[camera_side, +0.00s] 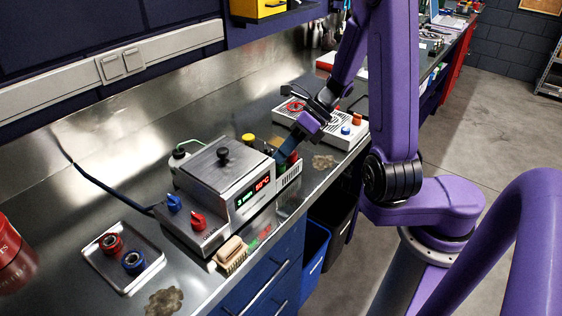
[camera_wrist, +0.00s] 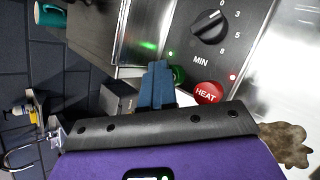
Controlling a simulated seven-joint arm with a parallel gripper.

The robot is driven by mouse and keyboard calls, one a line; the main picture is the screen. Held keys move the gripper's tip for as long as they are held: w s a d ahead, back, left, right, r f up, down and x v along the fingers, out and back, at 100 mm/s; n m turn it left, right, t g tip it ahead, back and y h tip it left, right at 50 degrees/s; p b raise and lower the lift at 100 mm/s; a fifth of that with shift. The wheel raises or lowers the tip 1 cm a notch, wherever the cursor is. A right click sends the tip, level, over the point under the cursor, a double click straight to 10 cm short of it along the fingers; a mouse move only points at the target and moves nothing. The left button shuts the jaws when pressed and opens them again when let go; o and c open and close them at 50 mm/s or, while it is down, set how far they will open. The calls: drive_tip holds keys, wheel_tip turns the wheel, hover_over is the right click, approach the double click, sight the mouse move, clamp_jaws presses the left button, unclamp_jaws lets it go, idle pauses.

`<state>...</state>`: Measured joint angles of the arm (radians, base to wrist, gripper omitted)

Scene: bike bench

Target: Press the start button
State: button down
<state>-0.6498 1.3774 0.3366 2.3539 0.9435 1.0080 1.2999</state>
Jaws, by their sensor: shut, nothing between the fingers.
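A steel bench unit with a lidded tank (camera_side: 222,170) stands on the bench. In the wrist view its control panel (camera_wrist: 246,60) carries a black dial (camera_wrist: 212,27) marked MIN, a red button (camera_wrist: 208,92) lettered HEAT and a green button (camera_wrist: 179,74). The green button is partly hidden by my fingers, and no START lettering is readable. My gripper (camera_wrist: 160,66) is shut and empty, its blue fingertips close beside the green button. I cannot tell whether they touch it. In the side view my gripper (camera_side: 281,157) points down at the unit's right end.
A tray (camera_side: 152,277) with red and blue parts lies at the front left, near a wooden brush (camera_side: 231,254). A white box with knobs (camera_side: 340,136) stands behind my gripper. The bench's front edge drops to blue drawers (camera_side: 270,281).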

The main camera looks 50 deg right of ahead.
drive_tip(key=shift+f, duration=0.55)
idle(0.4)
drive_tip(key=shift+r, duration=3.5)
